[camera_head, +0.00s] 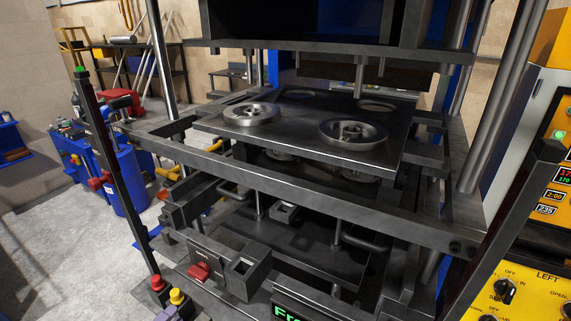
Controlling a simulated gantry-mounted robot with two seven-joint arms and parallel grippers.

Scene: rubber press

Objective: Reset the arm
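Neither my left gripper nor my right gripper shows in the head view, and I see no part of either arm. The rubber press (300,178) fills the middle of the view. Its upper plate (295,140) is dark metal and carries two round metal mould pieces, one at the left (251,114) and one at the right (352,134). More round parts show partly under the plate. A lower plate (290,245) with bent handles lies below.
A dark post (110,165) stands at the left and another (515,215) at the right front. A yellow control panel (535,260) is at the right edge. Blue bins (122,180) stand at the left back. Grey floor (50,260) is clear at the left.

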